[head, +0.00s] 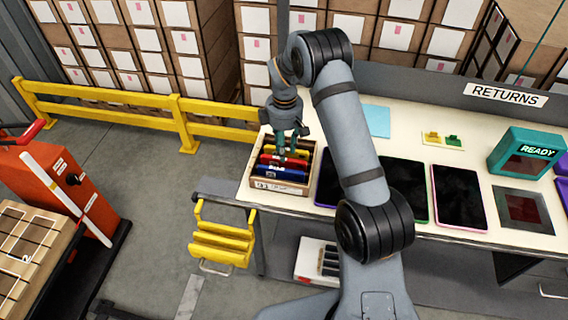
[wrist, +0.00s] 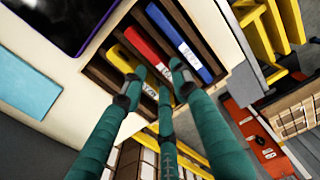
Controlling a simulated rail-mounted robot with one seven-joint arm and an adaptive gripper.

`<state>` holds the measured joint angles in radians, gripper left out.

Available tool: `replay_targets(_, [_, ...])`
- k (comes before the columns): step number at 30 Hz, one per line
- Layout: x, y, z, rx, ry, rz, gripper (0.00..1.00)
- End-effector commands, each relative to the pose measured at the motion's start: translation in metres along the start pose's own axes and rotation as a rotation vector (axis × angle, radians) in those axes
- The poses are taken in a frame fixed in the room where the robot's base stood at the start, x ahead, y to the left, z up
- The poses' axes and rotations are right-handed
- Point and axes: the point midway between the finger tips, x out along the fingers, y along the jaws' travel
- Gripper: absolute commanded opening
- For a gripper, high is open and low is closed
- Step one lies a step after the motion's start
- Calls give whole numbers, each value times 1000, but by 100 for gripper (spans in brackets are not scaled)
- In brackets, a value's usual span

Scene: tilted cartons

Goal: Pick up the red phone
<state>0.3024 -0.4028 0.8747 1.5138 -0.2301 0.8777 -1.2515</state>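The red phone (wrist: 148,43) stands in a slot of a wooden box, between a yellow phone (wrist: 118,58) and a blue phone (wrist: 182,42). A white label shows near its end. It also shows in the head view (head: 269,160), partly hidden by my gripper. The wooden box (head: 252,182) sits at the table's left end. My gripper (wrist: 155,82) has green-teal fingers with grey tips. The fingertips are spread apart over the label ends of the yellow and red phones, with nothing seen gripped. Whether they touch a phone is unclear. In the head view my gripper (head: 288,150) is above the box.
Tablets, including a dark one with a pink rim (head: 459,196), lie right of my arm. A light-blue sheet (head: 377,121) lies behind. A teal READY device (head: 525,151) stands at right. A yellow step (head: 220,240) and yellow railing (head: 100,107) are left of the table.

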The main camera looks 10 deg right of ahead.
Motion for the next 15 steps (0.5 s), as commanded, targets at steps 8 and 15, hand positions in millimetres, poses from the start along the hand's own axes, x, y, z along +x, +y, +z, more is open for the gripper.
replay_targets(8, [30,0,0,0,0,-1,29])
replay_targets(15, [31,0,0,-1,0,1,28])
